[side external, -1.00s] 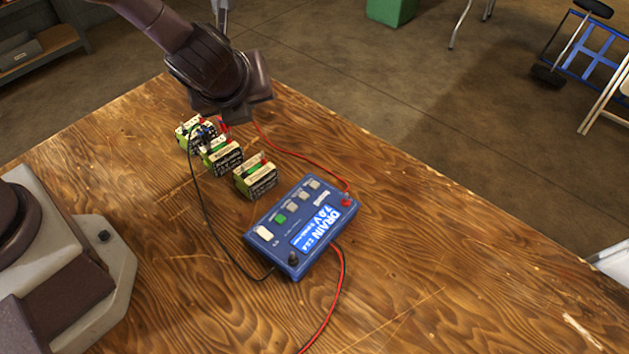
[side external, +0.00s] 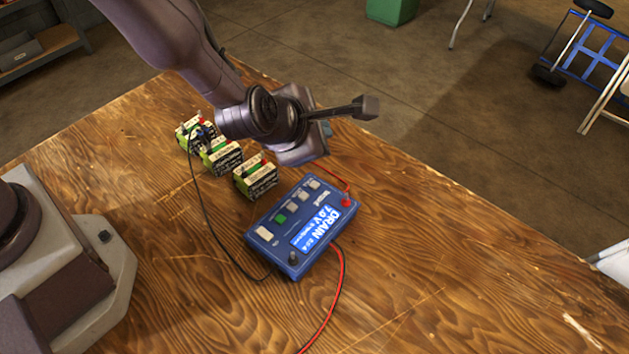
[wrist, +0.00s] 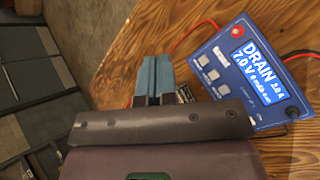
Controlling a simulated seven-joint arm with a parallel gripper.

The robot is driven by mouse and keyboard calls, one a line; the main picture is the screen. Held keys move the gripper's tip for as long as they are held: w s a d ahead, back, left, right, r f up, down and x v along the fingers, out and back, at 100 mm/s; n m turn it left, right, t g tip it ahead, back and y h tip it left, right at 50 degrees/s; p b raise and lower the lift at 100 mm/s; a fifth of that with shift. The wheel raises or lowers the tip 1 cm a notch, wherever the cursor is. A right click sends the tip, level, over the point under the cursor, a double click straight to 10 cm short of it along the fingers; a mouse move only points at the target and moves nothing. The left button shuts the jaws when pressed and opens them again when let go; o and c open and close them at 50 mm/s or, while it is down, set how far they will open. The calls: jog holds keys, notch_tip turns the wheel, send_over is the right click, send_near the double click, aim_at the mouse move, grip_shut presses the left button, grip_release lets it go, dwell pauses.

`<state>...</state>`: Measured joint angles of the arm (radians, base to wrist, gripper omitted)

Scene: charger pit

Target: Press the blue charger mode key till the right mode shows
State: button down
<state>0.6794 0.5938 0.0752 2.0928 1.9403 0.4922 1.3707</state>
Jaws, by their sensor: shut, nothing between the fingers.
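The blue charger (side external: 292,244) lies on the wooden table, with a row of light keys, one of them green (side external: 281,218), and a lit screen (side external: 318,229) reading DRAIN, 7.0 V. In the wrist view the charger (wrist: 228,79) is at the right, its screen (wrist: 262,71) reading DRAIN 2.0 A, 7.0 V. My gripper's blue fingers (wrist: 152,80) are shut, empty and apart from the charger, to the left of it in the wrist view. In the side view my wrist hangs above and behind the charger and mostly hides the fingers.
Several battery packs stand left of the charger, the nearest one (side external: 255,178) close to it. A black lead (side external: 203,205) and a red lead (side external: 341,283) run from the charger. The table (side external: 440,250) is clear to the right.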

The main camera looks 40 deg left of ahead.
aim_at(316, 186)
jog(key=shift+f, duration=4.4)
jog(key=shift+f, duration=0.4)
jog(key=shift+f, duration=0.4)
jog(key=shift+r, duration=0.85)
jog(key=shift+r, duration=0.1)
jog(key=shift+r, duration=2.4)
